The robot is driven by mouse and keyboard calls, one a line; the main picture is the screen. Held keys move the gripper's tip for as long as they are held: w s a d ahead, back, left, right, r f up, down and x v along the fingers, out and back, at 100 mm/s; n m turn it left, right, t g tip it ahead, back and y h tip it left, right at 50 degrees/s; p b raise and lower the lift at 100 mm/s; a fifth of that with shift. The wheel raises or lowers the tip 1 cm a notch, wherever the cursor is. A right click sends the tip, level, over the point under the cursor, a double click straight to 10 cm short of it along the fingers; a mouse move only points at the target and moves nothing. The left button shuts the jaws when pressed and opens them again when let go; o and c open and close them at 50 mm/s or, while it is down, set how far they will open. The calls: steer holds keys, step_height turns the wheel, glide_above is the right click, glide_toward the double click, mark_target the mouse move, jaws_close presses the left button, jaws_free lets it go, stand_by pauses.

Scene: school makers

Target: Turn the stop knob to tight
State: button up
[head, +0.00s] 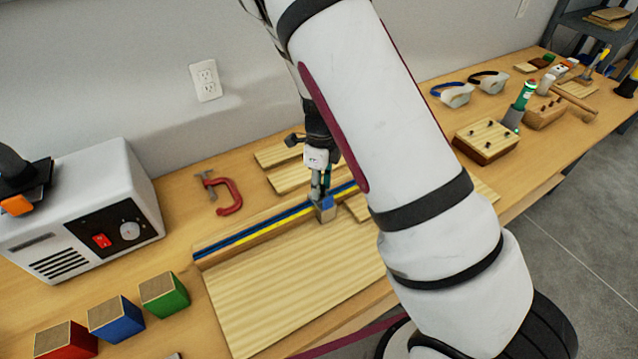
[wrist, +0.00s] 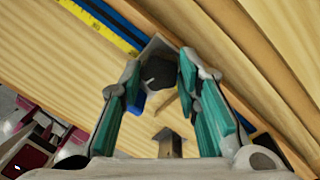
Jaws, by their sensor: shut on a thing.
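The stop is a small grey and blue block on the striped fence (head: 230,245). Its dark round stop knob (wrist: 158,73) sits between my fingertips in the wrist view. My gripper (wrist: 158,75) has teal-padded fingers, closed in on both sides of the knob. In the head view my gripper (head: 321,195) points down at the stop block (head: 326,212), and the knob itself is hidden there. The knob's marking for tight or loose is not readable.
A pale board (head: 290,290) lies in front of the fence. A red clamp (head: 230,197) and a white machine (head: 80,205) are to the left. Red, blue (head: 116,318) and green blocks stand at the front left. Wood pieces lie close behind the fence.

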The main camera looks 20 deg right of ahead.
mark_target(321, 185)
steer(key=shift+m, duration=0.3)
steer(key=o, duration=1.2)
steer(key=r, duration=1.2)
steer(key=shift+w+d, duration=0.35)
